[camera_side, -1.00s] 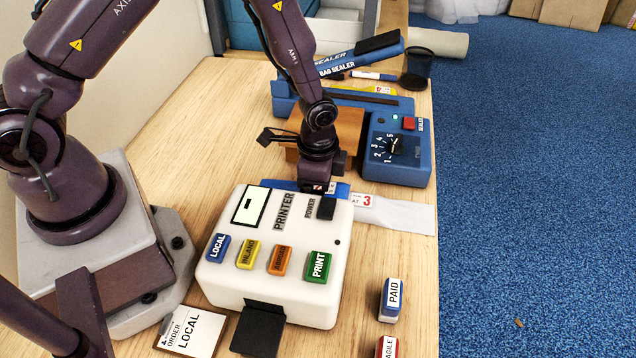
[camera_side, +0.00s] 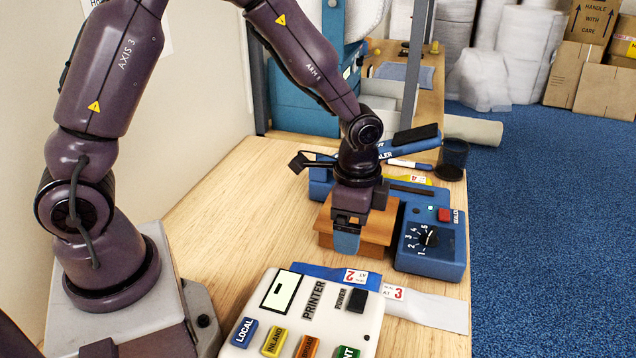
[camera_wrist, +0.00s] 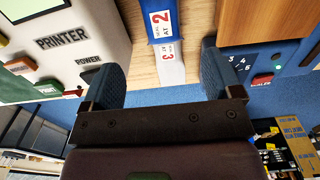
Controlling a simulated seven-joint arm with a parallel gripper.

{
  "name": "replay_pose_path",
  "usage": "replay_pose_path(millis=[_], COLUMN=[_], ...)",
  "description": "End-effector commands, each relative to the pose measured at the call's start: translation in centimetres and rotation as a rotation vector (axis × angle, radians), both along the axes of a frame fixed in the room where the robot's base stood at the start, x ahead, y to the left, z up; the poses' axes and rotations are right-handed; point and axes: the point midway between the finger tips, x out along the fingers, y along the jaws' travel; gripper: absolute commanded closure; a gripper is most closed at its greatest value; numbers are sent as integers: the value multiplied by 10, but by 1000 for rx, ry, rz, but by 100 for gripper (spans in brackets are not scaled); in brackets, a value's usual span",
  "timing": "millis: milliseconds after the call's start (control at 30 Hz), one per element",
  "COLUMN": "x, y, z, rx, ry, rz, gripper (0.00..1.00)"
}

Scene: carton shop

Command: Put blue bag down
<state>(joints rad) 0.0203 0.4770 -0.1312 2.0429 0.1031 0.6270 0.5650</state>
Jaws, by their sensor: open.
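The blue bag (camera_side: 318,272) lies flat on the wooden table just behind the printer, with a white label reading 2. It also shows in the wrist view (camera_wrist: 159,7), at the top between my fingers. My gripper (camera_side: 347,242) is raised above and behind the bag, in front of the wooden block, apart from the bag. In the wrist view my gripper (camera_wrist: 163,80) has its two blue fingers wide apart with nothing held between them. The printer hides part of the bag's near side.
The white printer (camera_side: 262,318) stands in front. A pale bag (camera_side: 432,310) with label 3 lies beside the blue bag, toward the table's right edge. The wooden block (camera_side: 375,232) and blue sealer (camera_side: 430,262) stand behind. The table's left part is clear.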

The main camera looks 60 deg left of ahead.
Motion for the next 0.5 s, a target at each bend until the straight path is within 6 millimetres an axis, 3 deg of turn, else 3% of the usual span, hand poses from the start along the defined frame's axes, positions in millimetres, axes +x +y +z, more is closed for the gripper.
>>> replay_pose_path(millis=[167,367,500], x=[-4,-33,-67], y=[5,22,33], z=[27,104,150], rx=[5,1,-29], ry=[-42,-174,-270], rz=[54,251,410], gripper=[15,15,15])
